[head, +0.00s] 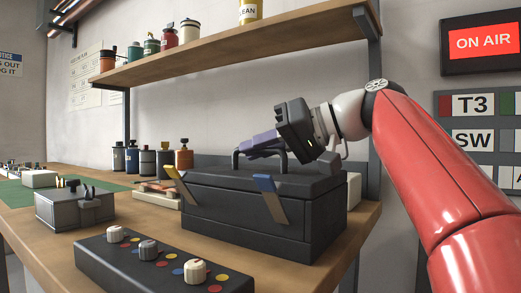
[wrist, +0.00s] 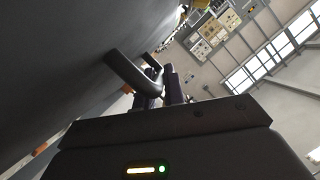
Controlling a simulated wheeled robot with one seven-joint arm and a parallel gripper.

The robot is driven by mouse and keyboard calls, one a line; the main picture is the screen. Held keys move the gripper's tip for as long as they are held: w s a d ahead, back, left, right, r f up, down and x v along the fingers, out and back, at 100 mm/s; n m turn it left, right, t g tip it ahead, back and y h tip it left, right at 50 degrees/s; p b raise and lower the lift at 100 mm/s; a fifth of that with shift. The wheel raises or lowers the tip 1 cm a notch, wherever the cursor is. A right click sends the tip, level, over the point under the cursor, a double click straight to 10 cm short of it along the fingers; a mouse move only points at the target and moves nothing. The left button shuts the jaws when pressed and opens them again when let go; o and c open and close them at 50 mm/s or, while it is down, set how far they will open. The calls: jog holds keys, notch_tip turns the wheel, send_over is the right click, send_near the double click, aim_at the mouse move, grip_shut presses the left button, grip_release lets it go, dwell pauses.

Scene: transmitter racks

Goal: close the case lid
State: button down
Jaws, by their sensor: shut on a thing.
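The black case (head: 225,222) stands on the wooden bench, and its lid (head: 318,184) lies level over the body with no clear gap at the front. Two latches, one with a yellow tip (head: 175,174) and one with a blue tip (head: 264,183), stick out at a slant from the front. A dark handle (head: 236,163) stands on the lid, and it also shows in the wrist view (wrist: 130,74). My gripper (head: 256,143) is shut on the handle, reaching in from the right above the lid. The lid's back edge is hidden.
A black panel with several knobs (head: 150,262) lies in front of the case. A grey box (head: 72,208) stands to the left, and bottles (head: 148,162) stand behind. A wooden shelf (head: 215,48) hangs above my gripper. Little bench is free around the case.

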aim_at(301, 173)
jog(key=shift+f, duration=0.15)
jog(key=c, duration=1.5)
grip_release()
jog(key=p+v, duration=0.1)
jog(key=v, duration=0.6)
jog(key=shift+s+d, duration=0.15)
jog(key=shift+d, duration=0.2)
jog(key=shift+r, duration=0.25)
